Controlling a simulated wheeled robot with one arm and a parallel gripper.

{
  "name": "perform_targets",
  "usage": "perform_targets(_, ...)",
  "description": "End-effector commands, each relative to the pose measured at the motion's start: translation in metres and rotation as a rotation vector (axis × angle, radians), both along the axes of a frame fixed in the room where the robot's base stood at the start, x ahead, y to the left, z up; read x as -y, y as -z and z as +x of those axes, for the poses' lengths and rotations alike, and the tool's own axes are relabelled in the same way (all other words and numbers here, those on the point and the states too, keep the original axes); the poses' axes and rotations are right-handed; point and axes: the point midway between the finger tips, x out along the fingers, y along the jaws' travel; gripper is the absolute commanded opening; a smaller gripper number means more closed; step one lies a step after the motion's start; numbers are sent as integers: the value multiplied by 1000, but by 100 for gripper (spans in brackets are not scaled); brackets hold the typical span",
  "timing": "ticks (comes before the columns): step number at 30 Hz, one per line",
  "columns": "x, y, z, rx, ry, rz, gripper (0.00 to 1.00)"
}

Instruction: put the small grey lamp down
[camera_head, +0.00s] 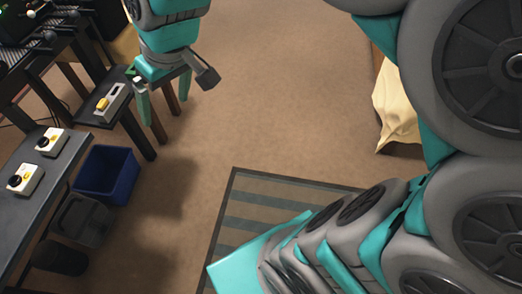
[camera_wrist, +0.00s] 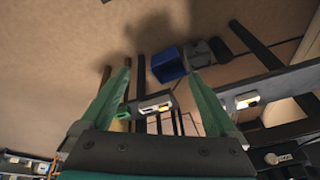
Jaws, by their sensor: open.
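My gripper (camera_head: 166,108) hangs over the floor at the right end of the small dark table. It also shows in the wrist view (camera_wrist: 160,76), where its two green fingers are spread wide with nothing held between them. I cannot pick out a small grey lamp for certain in either view. A light grey piece with a yellow part (camera_head: 110,103) lies on the small dark table, left of my gripper. In the wrist view this grey and yellow piece (camera_wrist: 156,107) appears between the fingers but beyond them, apart from both.
A dark bench (camera_head: 40,188) at the left bears two white boxes with black knobs, one being this box (camera_head: 26,178). A blue bin (camera_head: 107,174) and dark bins stand on the floor beside it. A striped mat (camera_head: 232,215) lies ahead; the middle floor is clear.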

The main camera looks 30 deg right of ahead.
Motion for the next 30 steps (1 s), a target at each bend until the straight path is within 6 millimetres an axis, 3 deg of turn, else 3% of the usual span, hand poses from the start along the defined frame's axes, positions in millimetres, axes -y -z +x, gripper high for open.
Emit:
perform_targets(1, 25, 23, -30, -73, 62, -41, 95)
perform_targets(3, 52, 50, -71, -172, 145, -89, 95)
perform_targets(6, 81, 79, -123, -293, 247, -144, 95)
perform_targets(9, 99, 96, -160, -377, 322, -179, 95)
perform_targets(12, 107, 105, -181, -423, 361, -197, 95)
perform_targets(30, 109, 107, -186, -435, 372, -202, 95)
